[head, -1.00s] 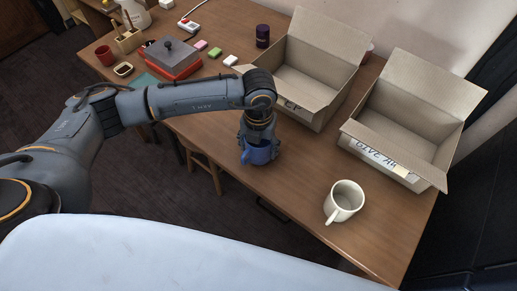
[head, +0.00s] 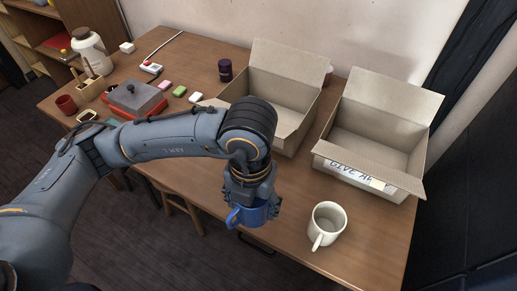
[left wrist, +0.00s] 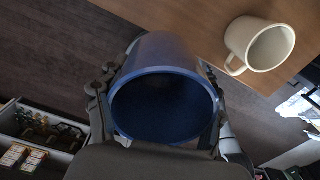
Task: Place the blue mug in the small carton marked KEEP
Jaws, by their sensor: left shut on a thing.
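My left gripper (head: 253,203) is shut on the blue mug (head: 260,216), above the table's front edge. The mug's handle points to the left. In the left wrist view the blue mug (left wrist: 165,105) sits between the two fingers, its dark opening facing the camera. Two open cartons stand at the back of the table. The right carton (head: 345,174) has a label that seems to read GIVE AW. The left carton (head: 298,136) is behind my gripper; my arm hides part of its front, and I cannot read a KEEP mark. My right gripper is not in view.
A cream mug (head: 328,220) stands right of my gripper; it also shows in the left wrist view (left wrist: 240,38).

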